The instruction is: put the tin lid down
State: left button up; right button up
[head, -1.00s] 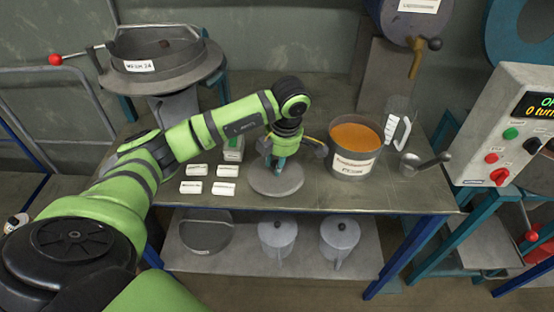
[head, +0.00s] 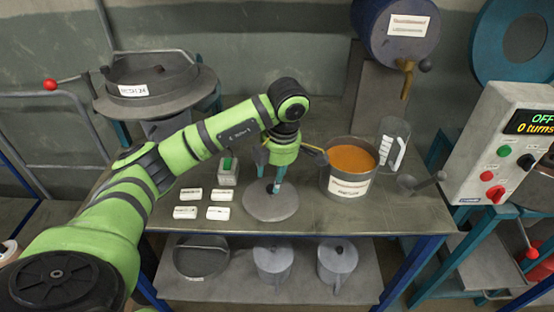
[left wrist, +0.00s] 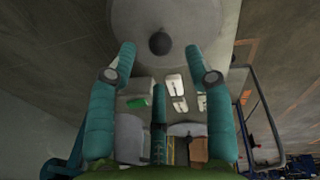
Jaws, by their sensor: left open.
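The tin lid is a round grey disc (head: 271,208) lying flat on the bench top in the head view, left of the tin of orange material (head: 350,176). My left gripper (head: 269,186) is just above the lid, its teal fingers spread apart and empty. In the left wrist view the lid (left wrist: 200,20) fills the top middle, with its dark round knob (left wrist: 159,43) between the tips of the open left gripper (left wrist: 160,50). The knob is hard to make out in the head view. My right gripper is not in view.
Several white labels (head: 219,213) and a small box with a green top (head: 228,170) lie left of the lid. A clear jug (head: 393,143) and a metal scoop (head: 410,184) stand right of the tin. Lidded pots (head: 273,261) sit on the lower shelf (head: 225,287).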

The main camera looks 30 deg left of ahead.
pick_arm(q)
notch_tip(320, 180, up, 7)
jog(key=d+p, duration=0.1)
jog(key=shift+s+d+r, duration=0.15)
dwell(0.6)
